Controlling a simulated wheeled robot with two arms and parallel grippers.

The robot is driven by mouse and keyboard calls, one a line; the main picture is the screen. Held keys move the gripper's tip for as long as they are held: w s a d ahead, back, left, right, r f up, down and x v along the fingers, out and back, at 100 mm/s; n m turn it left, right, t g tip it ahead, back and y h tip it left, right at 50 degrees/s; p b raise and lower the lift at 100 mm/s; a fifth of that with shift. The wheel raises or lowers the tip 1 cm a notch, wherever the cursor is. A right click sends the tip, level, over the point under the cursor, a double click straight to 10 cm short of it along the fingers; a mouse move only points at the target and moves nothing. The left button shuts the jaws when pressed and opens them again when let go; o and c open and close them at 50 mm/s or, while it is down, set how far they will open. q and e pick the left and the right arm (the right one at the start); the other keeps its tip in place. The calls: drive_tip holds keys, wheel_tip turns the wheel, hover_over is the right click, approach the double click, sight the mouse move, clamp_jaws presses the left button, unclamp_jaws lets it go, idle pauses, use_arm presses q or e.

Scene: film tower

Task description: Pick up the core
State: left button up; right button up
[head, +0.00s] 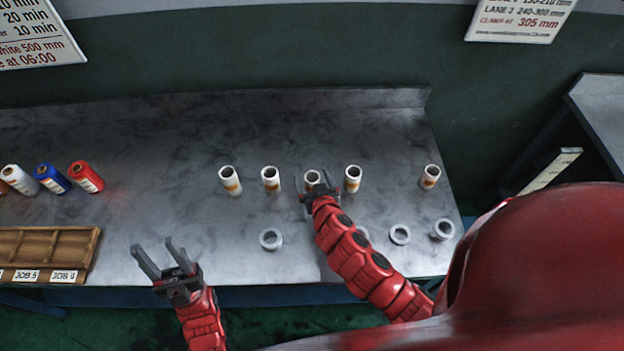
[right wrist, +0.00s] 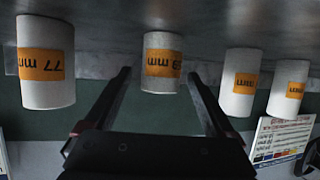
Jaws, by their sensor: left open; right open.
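Several white cores with orange labels stand upright in a row on the grey metal bench. My right gripper (head: 314,188) is open at the middle core (head: 312,177), partly covering it. In the right wrist view, which is upside down, this core (right wrist: 162,58) lies between the lines of the two open fingers (right wrist: 161,80). I cannot tell whether the fingertips reach past its near side. Other cores stand to its left (head: 271,179) and right (head: 353,178). My left gripper (head: 164,262) is open and empty at the bench's front edge.
Several pale rings, one at the front (head: 270,240), lie on the bench (head: 160,140), some partly behind my right arm. The bench centre-left is clear.

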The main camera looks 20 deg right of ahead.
drive_tip(key=shift+w, duration=0.25)
clamp_jaws()
idle(0.3)
